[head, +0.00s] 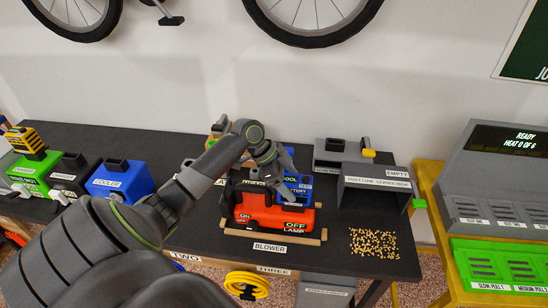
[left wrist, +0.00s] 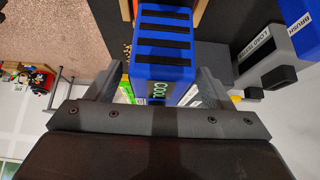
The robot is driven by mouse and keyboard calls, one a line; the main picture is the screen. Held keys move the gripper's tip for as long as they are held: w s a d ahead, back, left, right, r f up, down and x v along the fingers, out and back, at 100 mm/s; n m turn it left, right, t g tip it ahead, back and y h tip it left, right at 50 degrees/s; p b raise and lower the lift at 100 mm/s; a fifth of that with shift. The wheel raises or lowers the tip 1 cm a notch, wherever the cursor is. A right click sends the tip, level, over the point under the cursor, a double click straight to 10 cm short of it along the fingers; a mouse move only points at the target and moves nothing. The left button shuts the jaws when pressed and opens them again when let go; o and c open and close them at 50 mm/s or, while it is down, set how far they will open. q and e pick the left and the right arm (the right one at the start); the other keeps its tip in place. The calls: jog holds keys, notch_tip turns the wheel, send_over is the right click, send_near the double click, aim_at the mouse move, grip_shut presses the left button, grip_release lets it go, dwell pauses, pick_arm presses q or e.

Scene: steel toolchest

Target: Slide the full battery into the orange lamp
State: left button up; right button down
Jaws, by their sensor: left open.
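The orange lamp (head: 262,212), labelled LAMP with ON and OFF marks, stands on the dark bench. A blue battery (head: 297,190) with a green COOL readout shows directly behind the lamp; its lower part is hidden, so I cannot tell whether it sits in the lamp. In the left wrist view the blue battery (left wrist: 160,42) has black stripes and lies between the finger lines. My left gripper (head: 280,160) is open at the battery, its fingers on either side of it in the left wrist view (left wrist: 155,88). My right gripper is out of view.
A grey shelf unit (head: 377,183) stands right of the lamp, near scattered yellow pellets (head: 374,243). Green, black and blue (head: 122,180) tool blocks stand at the left. A label reading BLOWER (head: 269,247) is in front of the lamp. A grey console (head: 500,170) is at the right.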

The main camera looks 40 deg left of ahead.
pick_arm(q)
jog(key=b+v, duration=0.3)
jog(key=v, duration=1.3)
jog(key=shift+r, duration=0.4)
